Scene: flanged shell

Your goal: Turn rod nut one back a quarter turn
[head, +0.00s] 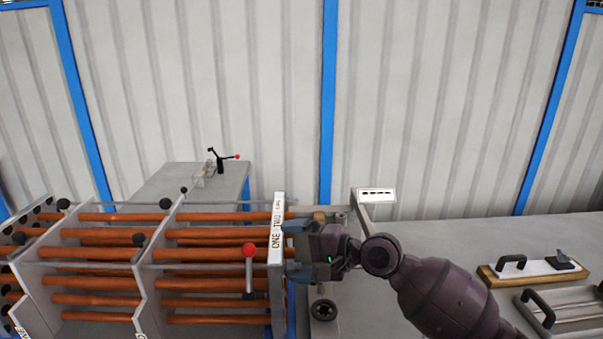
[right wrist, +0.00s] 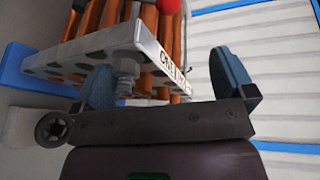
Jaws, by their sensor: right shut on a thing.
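The tube bundle with copper-coloured rods (head: 85,254) lies at the left in the head view. Its end plate (head: 278,245) carries a label with ONE and TWO. In the right wrist view a grey threaded nut, rod nut one (right wrist: 127,72), sticks out of the plate below the word ONE. My right gripper (head: 298,250) is at this end plate, its blue fingers pointing left. In the right wrist view the fingers (right wrist: 168,82) stand wide apart, the left one right beside the nut. My left gripper is not in view.
A red-knobbed lever (head: 250,267) stands in front of the plate. A black handwheel (head: 323,309) is below my right gripper. A grey table (head: 178,184) with a clamp stands behind. A bench at right holds a wooden-edged board (head: 530,270) and a handled tray (head: 568,318).

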